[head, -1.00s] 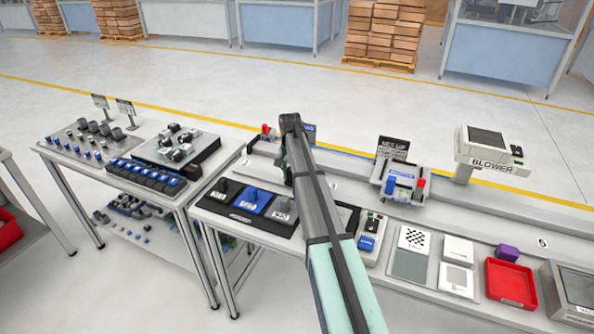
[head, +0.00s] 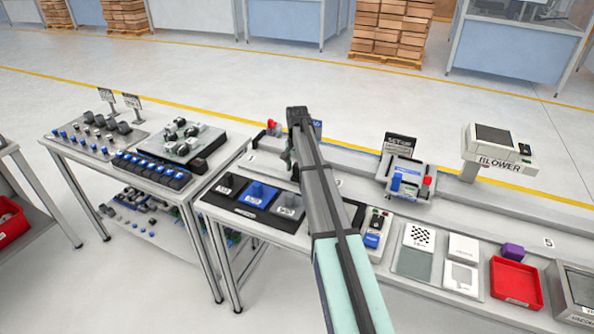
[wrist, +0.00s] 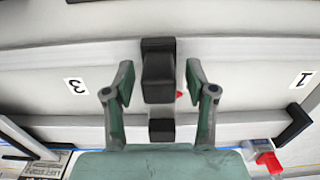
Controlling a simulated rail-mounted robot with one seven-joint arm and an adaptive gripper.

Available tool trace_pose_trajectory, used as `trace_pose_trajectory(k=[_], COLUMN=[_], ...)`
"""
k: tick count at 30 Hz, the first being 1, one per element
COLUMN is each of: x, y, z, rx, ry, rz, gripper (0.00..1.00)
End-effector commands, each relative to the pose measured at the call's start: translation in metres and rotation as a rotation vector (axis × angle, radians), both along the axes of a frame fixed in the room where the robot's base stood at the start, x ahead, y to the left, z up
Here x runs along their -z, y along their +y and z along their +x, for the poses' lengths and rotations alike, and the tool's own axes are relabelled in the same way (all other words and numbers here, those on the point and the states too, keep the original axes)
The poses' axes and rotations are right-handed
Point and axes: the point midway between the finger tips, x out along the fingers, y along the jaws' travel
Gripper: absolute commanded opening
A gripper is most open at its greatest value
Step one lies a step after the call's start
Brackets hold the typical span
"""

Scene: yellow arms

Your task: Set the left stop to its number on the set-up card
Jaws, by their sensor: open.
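In the wrist view, my gripper (wrist: 158,82) is open, its two green fingers apart on either side of a dark block (wrist: 158,74) on the pale rail. A gap shows on both sides of the block; I cannot tell its height against the fingertips. Number labels 3 (wrist: 75,85) and 1 (wrist: 302,79) lie left and right of it. A sign (wrist: 40,162), partly cut off, seems to read "left stop". In the head view, my arm hides most of the gripper and the block. The set-up card (head: 400,146) stands behind a fixture; its number is unreadable.
The fixture (head: 408,178) has blue and red parts. A red part (head: 272,127) sits beyond the rail near my arm, and another (wrist: 269,162) shows at the wrist view's lower right.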

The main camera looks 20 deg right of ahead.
Motion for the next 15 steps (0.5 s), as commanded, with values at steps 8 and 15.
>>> trace_pose_trajectory(k=[8, 15], x=[-0.049, -0.091], y=[0.000, 0.000], z=[0.001, 0.001], rx=[0.000, 0.000], ry=[-0.002, -0.001], rz=[-0.001, 0.000], gripper=[0.56, 0.56])
